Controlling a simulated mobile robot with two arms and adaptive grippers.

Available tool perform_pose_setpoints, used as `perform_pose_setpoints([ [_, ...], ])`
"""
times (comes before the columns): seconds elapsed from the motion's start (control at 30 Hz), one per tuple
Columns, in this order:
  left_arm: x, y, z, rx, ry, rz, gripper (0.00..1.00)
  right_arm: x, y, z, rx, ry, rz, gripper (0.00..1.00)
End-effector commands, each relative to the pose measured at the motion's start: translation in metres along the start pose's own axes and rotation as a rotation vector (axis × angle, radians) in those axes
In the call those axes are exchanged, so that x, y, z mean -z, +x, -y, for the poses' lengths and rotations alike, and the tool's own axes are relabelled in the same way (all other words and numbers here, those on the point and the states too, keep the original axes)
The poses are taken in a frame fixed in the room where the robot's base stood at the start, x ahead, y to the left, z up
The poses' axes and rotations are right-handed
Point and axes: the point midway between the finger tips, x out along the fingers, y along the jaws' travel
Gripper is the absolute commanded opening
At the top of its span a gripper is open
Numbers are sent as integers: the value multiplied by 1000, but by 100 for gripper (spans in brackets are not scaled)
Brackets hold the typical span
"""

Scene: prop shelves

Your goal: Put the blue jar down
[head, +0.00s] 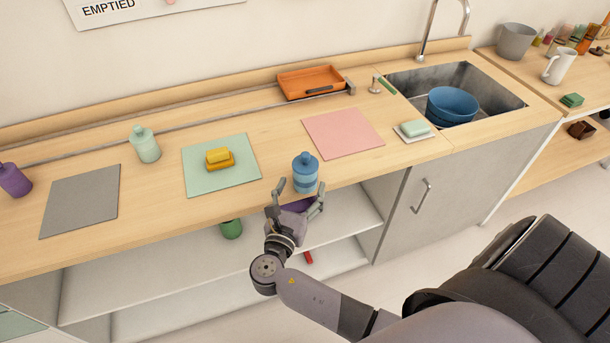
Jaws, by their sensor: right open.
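The blue jar (305,175) stands upright near the front edge of the wooden counter (225,215), between the green mat and the pink mat. It has a rounded lid with a knob. My right gripper (298,190) is open at the counter's front edge, just on the near side of the jar, with its fingers spread to either side of the jar's lower part. I cannot tell whether a finger touches it. My left gripper is not in view.
A green mat (195,178) with a yellow block on a dish, a pink mat (343,132) and a grey mat (80,200) lie on the counter. A pale green jar (145,144) and purple jar (14,180) stand left. A sink (490,88) holds a blue bowl (452,105).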

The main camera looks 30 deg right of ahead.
Motion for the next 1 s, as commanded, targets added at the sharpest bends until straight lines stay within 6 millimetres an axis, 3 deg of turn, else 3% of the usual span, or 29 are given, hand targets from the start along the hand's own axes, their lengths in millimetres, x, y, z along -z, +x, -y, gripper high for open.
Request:
perform_pose_setpoints([
  [0.43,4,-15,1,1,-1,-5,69,1,51,-4,0,-1,0,71],
  [0.7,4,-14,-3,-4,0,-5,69,2,53,-4,0,0,-1,70],
  [1.0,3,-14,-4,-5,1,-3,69,2,53,-4,0,0,-1,50],
])
